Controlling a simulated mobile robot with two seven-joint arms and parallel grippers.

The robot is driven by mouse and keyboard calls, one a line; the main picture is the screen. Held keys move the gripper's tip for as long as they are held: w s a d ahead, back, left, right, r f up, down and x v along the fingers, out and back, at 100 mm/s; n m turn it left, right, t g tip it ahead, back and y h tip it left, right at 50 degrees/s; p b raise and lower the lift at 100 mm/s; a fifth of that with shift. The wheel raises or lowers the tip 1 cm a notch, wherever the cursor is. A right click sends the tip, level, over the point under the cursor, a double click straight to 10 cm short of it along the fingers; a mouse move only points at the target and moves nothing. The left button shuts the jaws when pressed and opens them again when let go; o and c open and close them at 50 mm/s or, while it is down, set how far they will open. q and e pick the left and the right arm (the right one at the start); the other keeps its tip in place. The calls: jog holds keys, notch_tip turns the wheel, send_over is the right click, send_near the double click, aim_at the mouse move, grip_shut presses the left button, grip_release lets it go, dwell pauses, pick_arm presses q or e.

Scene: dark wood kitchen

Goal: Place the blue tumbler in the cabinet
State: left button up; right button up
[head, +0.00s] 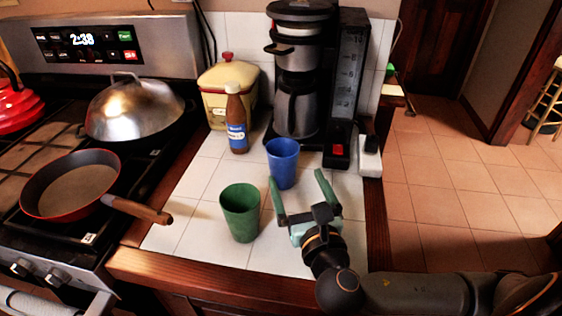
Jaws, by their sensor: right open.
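The blue tumbler (283,163) stands upright on the white tiled counter (199,240), in front of the coffee maker. My right gripper (297,184) comes in from the lower right and is open. Its two green fingers point toward the tumbler, and nothing shows between them. The left finger reaches close to the tumbler's base; I cannot tell whether it touches. A green tumbler (240,212) stands upright in front and to the left of the blue one. No cabinet interior is in view. My left gripper is not in view.
A brown bottle (236,120) and a cream canister (217,92) stand behind left. The black coffee maker (298,70) stands at the back. The stove at left holds a red-rimmed pan (70,185) and a domed lid (134,108). Open tiled floor (460,190) lies right.

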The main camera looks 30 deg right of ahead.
aim_at(288, 160)
jog(key=shift+f+x, duration=0.2)
jog(key=shift+x, duration=2.4)
jog(key=shift+f+x, duration=0.2)
jog(key=shift+x, duration=2.4)
jog(key=shift+c, duration=0.4)
grip_shut()
jog(key=shift+r, duration=0.1)
